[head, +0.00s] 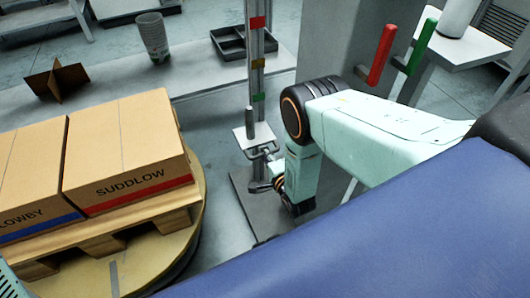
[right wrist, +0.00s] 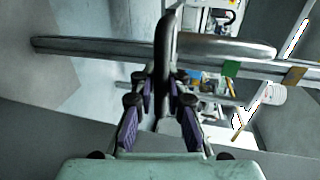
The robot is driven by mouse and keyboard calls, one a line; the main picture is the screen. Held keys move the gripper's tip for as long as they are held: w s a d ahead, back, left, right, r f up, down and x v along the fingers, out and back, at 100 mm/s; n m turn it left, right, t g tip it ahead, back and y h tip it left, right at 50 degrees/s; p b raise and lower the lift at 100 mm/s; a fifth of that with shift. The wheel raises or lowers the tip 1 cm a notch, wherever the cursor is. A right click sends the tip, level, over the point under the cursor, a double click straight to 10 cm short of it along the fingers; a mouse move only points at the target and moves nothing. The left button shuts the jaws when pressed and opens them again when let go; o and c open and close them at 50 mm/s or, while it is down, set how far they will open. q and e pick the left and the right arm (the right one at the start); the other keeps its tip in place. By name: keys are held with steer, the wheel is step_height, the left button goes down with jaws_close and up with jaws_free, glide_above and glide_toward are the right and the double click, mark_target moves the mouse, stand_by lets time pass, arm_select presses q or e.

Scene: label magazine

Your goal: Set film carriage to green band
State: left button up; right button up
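The film carriage (head: 252,136) is a pale plate with an upright grey peg and a wire-like handle, on a vertical metal post. It sits below the green band (head: 259,97); the amber band (head: 258,63) and the red band (head: 258,22) are higher. My right gripper (head: 264,170) is at the handle, just below the plate. In the right wrist view, the handle bar (right wrist: 167,45) lies between my closed-in fingers (right wrist: 161,88). The post lies sideways there, with the green band (right wrist: 231,69) and amber band (right wrist: 296,75) to the right. My left gripper is out of view.
Two labelled cartons (head: 125,150) stand on a wooden pallet (head: 150,228) on a round turntable at left. A cup (head: 152,37), a dark tray (head: 243,42) and a brown cross-shaped piece (head: 58,81) are on the bench behind. Red (head: 382,54) and green (head: 421,47) levers stand right.

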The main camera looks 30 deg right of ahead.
steer(key=o, duration=0.5)
steer(key=shift+s+f, duration=0.3)
steer(key=shift+c, duration=0.2)
steer(key=shift+w+r, duration=0.1)
steer(key=v, duration=1.2)
